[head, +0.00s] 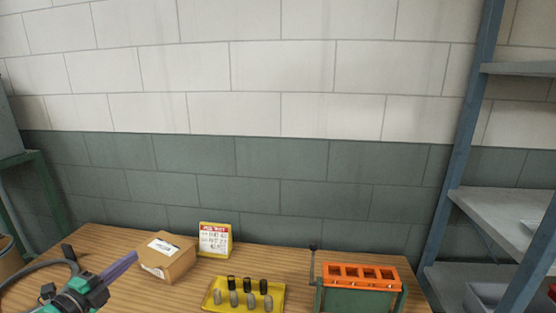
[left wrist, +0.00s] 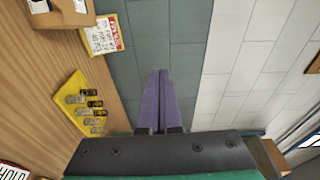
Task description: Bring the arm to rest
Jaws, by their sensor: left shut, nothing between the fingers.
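My left gripper (head: 122,266) is at the lower left in the head view, above the wooden table (head: 120,236). Its purple fingers point up and to the right, toward a cardboard box. In the left wrist view the two fingers of the left gripper (left wrist: 160,75) lie together with nothing between them. The gripper is clear of the objects on the table. My right gripper does not show in either view.
The cardboard box (head: 168,258) and a red-and-yellow sign (head: 215,240) stand on the table. A yellow tray (head: 211,302) holds several dark and grey cylinders. A shelf rack (head: 500,215) stands far right.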

